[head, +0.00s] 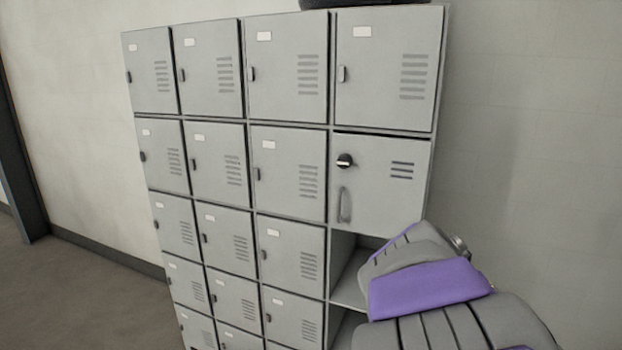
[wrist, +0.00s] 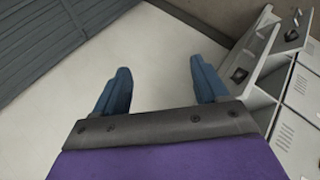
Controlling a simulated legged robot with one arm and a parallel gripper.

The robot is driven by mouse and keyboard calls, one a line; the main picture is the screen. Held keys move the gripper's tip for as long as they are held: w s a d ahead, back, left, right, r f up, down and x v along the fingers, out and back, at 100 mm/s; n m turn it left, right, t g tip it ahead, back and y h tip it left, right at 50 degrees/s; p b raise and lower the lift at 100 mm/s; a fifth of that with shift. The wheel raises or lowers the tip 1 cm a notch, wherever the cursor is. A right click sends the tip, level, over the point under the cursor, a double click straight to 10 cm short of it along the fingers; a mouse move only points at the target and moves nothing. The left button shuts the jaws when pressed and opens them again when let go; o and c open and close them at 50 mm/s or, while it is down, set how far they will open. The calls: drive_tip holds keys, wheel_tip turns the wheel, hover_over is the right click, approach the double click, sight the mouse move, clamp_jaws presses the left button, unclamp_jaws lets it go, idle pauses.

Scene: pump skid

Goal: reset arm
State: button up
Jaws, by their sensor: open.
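My gripper (wrist: 160,68) shows in the wrist view with its two blue fingers spread well apart. It is open, and nothing is between the fingers except a pale surface beyond. In the head view my grey and purple arm is at the lower right, in front of the lockers; the fingers cannot be made out there.
A grey locker bank (head: 215,155) stands against a pale wall (head: 530,150). One closed door (head: 385,165) has a black knob (head: 345,160) and a handle (head: 345,204). Below it is an open compartment (head: 349,290), partly hidden by my arm. Floor (head: 80,300) is clear at left.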

drive_tip(key=s+a+f+g+y, duration=0.1)
drive_tip(key=s+a+f+y, duration=0.2)
drive_tip(key=s+a+f, duration=0.2)
drive_tip(key=s+a+f+g+y+b, duration=0.1)
drive_tip(key=s+a+f, duration=0.4)
drive_tip(key=s, duration=0.6)
drive_tip(key=s+a+f+g+y, duration=0.2)
drive_tip(key=s+a+f+y, duration=0.2)
drive_tip(key=s, duration=0.5)
drive_tip(key=shift+a+f+g+y+b, duration=0.35)
drive_tip(key=shift+a+f, duration=0.25)
drive_tip(key=shift+a, duration=0.2)
